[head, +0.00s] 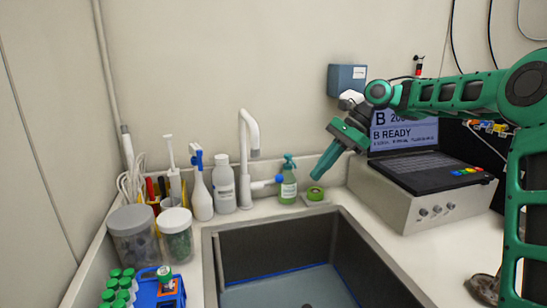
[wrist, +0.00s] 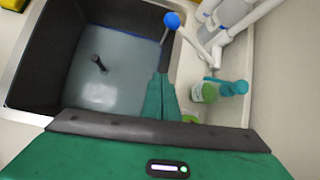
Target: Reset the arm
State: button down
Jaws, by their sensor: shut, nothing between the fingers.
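My gripper (head: 318,176) is at the end of my green arm, above the back right corner of the sink, pointing down and to the left. Its fingers are together with nothing between them. In the wrist view the shut fingers (wrist: 160,97) show over the right side of the sink. A small green round item (head: 315,193) sits on the counter just below the fingertips; I cannot tell exactly how far apart they are.
The sink (head: 213,262) has a white faucet (head: 245,150) behind it. A green spray bottle (head: 288,183) stands left of my gripper. A laptop (head: 425,170) rests on a grey box at right. Bottles, jars (head: 135,235) and green-capped tubes (head: 118,283) crowd the left.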

jog(key=s+d+f+n+h, duration=0.2)
jog(key=s+d+f, duration=0.2)
jog(key=s, duration=0.9)
jog(key=s+d+f+n+h, duration=0.2)
jog(key=s+d+f+n, duration=0.1)
jog(key=s+d, duration=0.8)
jog(key=s+d+f+n+h, duration=0.2)
jog(key=s+d, duration=0.6)
jog(key=s, duration=0.8)
jog(key=shift+s+f+n+t+h, duration=0.15)
jog(key=shift+f+n+t+h, duration=0.1)
jog(key=shift+f, duration=0.4)
jog(key=shift+s+f+n+t+h, duration=0.15)
jog(key=shift+f+h, duration=0.1)
jog(key=shift+f, duration=0.4)
